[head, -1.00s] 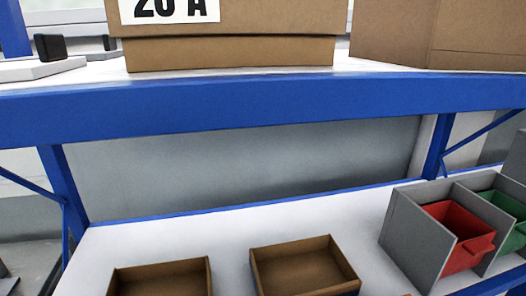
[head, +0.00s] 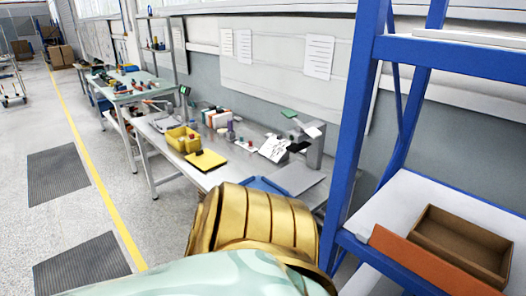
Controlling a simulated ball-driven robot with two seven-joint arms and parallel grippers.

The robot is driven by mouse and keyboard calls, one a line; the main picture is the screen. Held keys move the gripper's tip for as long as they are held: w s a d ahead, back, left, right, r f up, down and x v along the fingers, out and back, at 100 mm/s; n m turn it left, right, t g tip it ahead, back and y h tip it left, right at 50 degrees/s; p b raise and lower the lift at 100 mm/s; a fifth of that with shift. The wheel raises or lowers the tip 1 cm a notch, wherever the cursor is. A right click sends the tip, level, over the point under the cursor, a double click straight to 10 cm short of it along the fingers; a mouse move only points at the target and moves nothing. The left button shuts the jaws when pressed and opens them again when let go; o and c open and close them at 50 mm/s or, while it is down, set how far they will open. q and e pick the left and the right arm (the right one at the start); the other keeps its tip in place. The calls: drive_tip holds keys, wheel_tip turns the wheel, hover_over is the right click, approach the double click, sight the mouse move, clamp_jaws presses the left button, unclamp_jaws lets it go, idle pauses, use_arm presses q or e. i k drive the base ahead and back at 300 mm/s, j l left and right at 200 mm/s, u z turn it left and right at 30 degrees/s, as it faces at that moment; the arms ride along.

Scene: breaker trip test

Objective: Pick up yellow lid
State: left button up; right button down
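A flat yellow piece (head: 212,162), which looks like the yellow lid, lies on the near part of a grey workbench (head: 235,180). A small dark shape sits on its upper left side. A yellow bin (head: 184,145) stands just behind it, apart from it, with small items inside that are too small to tell. A gold and pale green part of my arm fills the bottom middle and hides the bench's near edge. Neither of my grippers is in view.
A blue rack (head: 352,120) stands at the right, with a brown open box (head: 462,240) on its shelf. Dark floor mats (head: 57,175) and open floor lie left.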

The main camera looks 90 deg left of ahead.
sight(205, 159)
drive_tip(key=u, duration=3.3)
